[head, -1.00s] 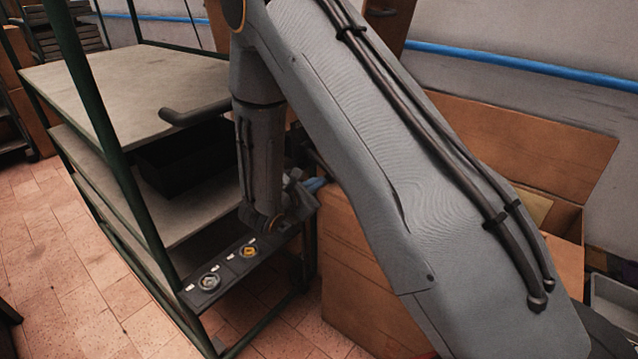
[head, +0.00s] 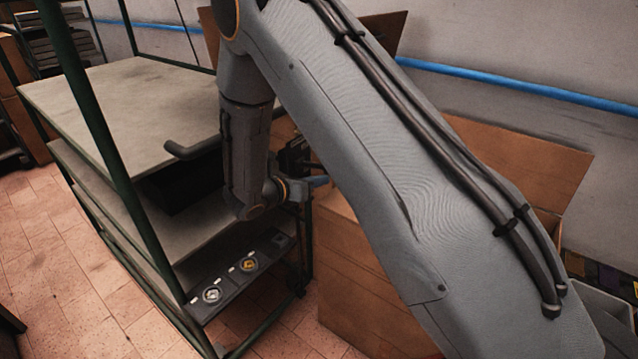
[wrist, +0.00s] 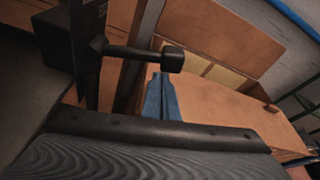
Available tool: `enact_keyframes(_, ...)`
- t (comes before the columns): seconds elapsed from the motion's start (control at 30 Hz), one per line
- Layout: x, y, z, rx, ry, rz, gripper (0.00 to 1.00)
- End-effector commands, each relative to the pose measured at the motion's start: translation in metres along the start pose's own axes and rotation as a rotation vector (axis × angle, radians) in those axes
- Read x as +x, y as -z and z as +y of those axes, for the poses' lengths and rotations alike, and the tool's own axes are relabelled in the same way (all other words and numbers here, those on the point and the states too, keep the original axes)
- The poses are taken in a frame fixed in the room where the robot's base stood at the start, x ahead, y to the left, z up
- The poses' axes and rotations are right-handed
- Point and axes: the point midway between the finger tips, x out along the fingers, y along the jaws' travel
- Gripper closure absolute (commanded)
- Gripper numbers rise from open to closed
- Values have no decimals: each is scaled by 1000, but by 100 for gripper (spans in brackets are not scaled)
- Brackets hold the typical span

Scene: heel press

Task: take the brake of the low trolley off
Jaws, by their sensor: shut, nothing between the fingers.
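The low trolley (head: 97,92) has a green frame, pale shelves and a dark grab handle at the left of the head view. A dark panel with two round knobs (head: 236,272) sits low on its near end. In the wrist view a black housing (wrist: 75,40) carries a short rod ending in a black block (wrist: 173,58), seemingly a lever; I cannot tell its brake setting. My gripper's blue fingers (wrist: 161,76) are shut and empty, just below that block in the picture; contact is unclear. In the head view my gripper (head: 319,181) is mostly hidden behind my arm.
A large open cardboard box (head: 350,270) stands close to the right of the trolley's end; its flaps also show in the wrist view (wrist: 225,40). A grey bin (head: 603,315) stands at the lower right. Tiled floor (head: 40,250) is clear at the left.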

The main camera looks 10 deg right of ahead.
Motion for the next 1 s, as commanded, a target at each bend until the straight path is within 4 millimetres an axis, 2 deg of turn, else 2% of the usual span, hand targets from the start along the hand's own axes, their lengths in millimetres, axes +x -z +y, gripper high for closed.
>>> enact_keyframes(0.1,-4,-11,-2,-32,11,-1,100)
enact_keyframes(0.4,-8,-25,-2,-32,11,0,100)
enact_keyframes(1.0,-11,-32,-1,-30,9,-3,100)
